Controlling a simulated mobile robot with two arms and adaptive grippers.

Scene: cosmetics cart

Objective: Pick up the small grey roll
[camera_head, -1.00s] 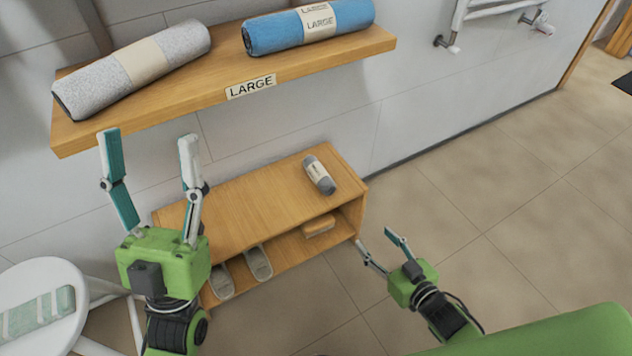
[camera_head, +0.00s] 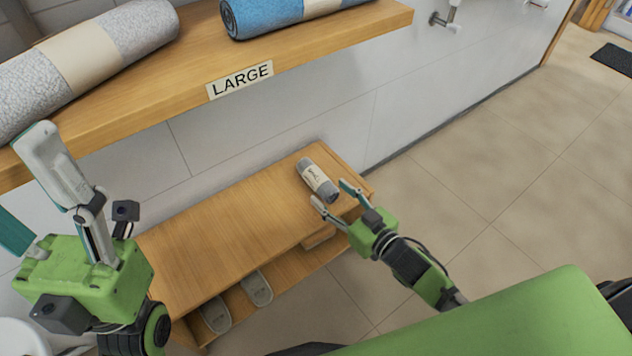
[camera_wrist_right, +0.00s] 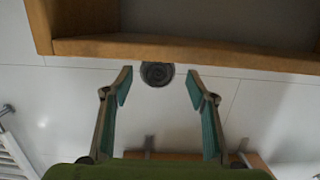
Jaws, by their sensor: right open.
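The small grey roll (camera_head: 322,184) with a pale label band lies on top of the low wooden bench (camera_head: 215,245), near its right end. My right gripper (camera_head: 329,192) is open at the roll's near end, with its fingertips to either side of that end in the head view. In the right wrist view the roll (camera_wrist_right: 157,73) shows as a dark round end between the two open fingertips, with gaps on both sides. My left gripper (camera_head: 28,188) is at the left edge, below the upper shelf, with its fingers apart and partly cut off by the frame.
The upper shelf (camera_head: 130,105), labelled LARGE, holds a large grey roll (camera_head: 150,30) and a blue roll (camera_head: 260,15). Grey slippers (camera_head: 256,288) lie in the bench's lower compartment.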

